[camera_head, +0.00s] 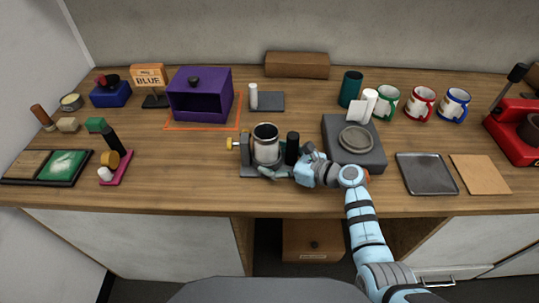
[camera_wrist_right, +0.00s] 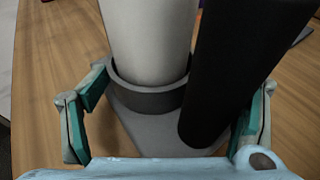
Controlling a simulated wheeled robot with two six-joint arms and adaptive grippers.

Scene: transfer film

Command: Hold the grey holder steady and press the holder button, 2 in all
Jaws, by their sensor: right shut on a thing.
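The grey holder (camera_head: 247,171) stands near the front middle of the table. A white and dark metal cylinder (camera_head: 266,145) sits upright in its ring, which the right wrist view also shows (camera_wrist_right: 150,98). A black post (camera_head: 292,149) rises from the holder's right side. A brass knob (camera_head: 233,143) sticks out at its left; I cannot tell whether this is the button. My right gripper (camera_head: 290,172) comes in low from the right and is shut on the holder, its fingers spread either side of ring and post in the wrist view. My left gripper is out of view.
A dark grey block with a round dish (camera_head: 357,138) stands right of the holder, close to my right arm. A purple box (camera_head: 200,95) stands behind left. A pink stand (camera_head: 116,172) is farther left. Table between that stand and the holder is clear.

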